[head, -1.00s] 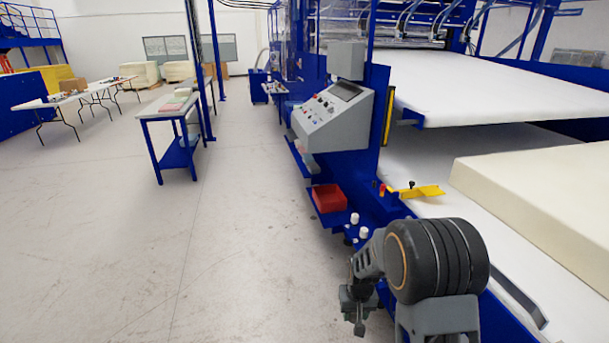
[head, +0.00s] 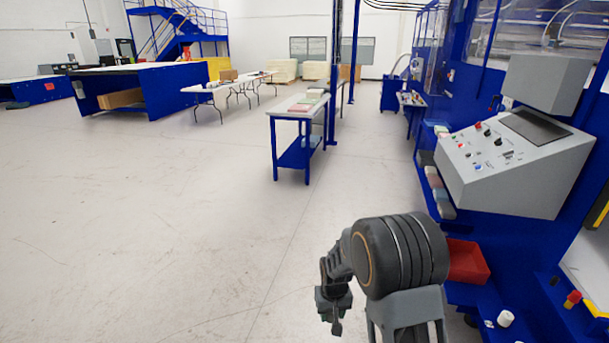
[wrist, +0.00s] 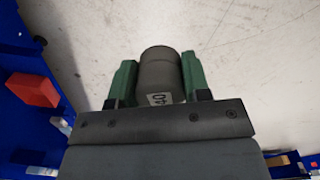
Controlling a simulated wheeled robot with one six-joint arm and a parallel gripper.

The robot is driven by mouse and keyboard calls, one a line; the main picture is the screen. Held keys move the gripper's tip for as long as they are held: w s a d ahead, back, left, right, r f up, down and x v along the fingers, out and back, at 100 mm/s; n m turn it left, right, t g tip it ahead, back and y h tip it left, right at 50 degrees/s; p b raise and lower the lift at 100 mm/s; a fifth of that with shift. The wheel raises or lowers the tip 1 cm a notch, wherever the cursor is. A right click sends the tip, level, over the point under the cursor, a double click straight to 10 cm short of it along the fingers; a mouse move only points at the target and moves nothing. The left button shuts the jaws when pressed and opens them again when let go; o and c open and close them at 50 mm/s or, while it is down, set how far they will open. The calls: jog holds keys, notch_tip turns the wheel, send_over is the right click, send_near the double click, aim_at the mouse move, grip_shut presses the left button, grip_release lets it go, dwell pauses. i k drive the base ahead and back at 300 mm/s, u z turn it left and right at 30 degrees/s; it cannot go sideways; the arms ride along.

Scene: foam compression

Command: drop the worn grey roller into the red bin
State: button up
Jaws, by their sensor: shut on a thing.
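The worn grey roller (wrist: 160,72), a dark grey cylinder with a pale label reading "40", sits between the green fingers of my gripper (wrist: 160,80) in the wrist view. The fingers are shut on it from both sides. In the head view my gripper (head: 333,300) hangs over open floor, left of the red bin, and I cannot make out the roller there. The red bin (head: 470,262) stands on a blue ledge below the control console, partly hidden behind my arm. It also shows at the left of the wrist view (wrist: 33,90), away from the roller.
The grey control console (head: 515,160) juts out above and behind the bin. A white cylinder (head: 505,319) and a red knob (head: 572,299) are to the bin's right. A blue-legged bench (head: 298,125) stands farther back. The floor to the left is clear.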

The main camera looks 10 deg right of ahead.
aim_at(463, 266)
jog(key=u, duration=0.05)
jog(key=i, duration=1.9)
jog(key=z, duration=1.45)
jog(key=i, duration=1.15)
jog(key=z, duration=0.95)
